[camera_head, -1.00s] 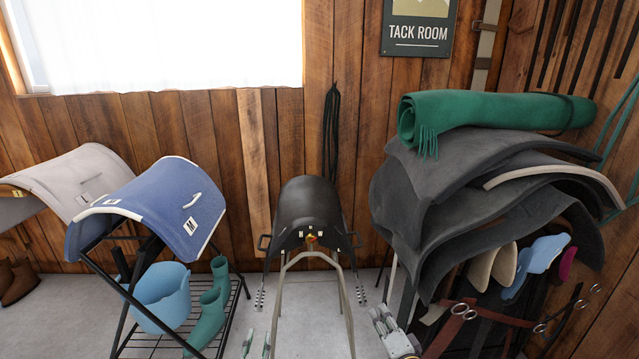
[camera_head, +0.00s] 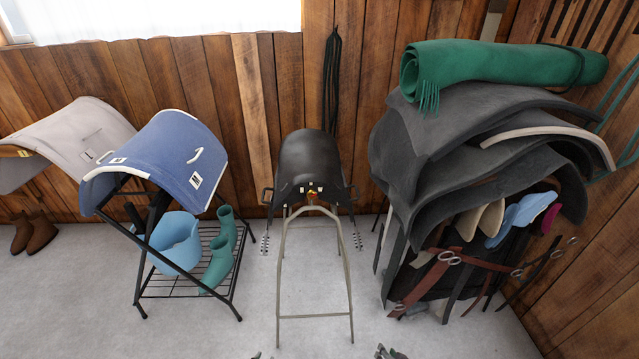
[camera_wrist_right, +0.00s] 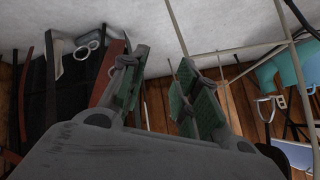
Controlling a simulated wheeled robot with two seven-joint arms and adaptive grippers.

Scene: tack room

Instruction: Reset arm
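My right gripper (camera_wrist_right: 165,95) fills the middle of the right wrist view. Its two green-padded fingers stand apart with nothing between them, so it is open. In the head view only a tip of the right gripper (camera_head: 390,352) shows at the bottom edge, over the floor. A small part of my left gripper (camera_head: 262,355) shows at the bottom edge, left of the metal stand. Its fingers are mostly cut off, so its opening is hidden. I see no object held by the right gripper.
A black saddle (camera_head: 309,160) sits on a metal stand (camera_head: 315,316) ahead. Left is a rack with a blue pad (camera_head: 165,155) and green boots (camera_head: 218,262). Right are stacked dark pads (camera_head: 470,150), a green roll (camera_head: 500,72) and hanging straps (camera_head: 440,268). The front floor (camera_head: 190,325) is clear.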

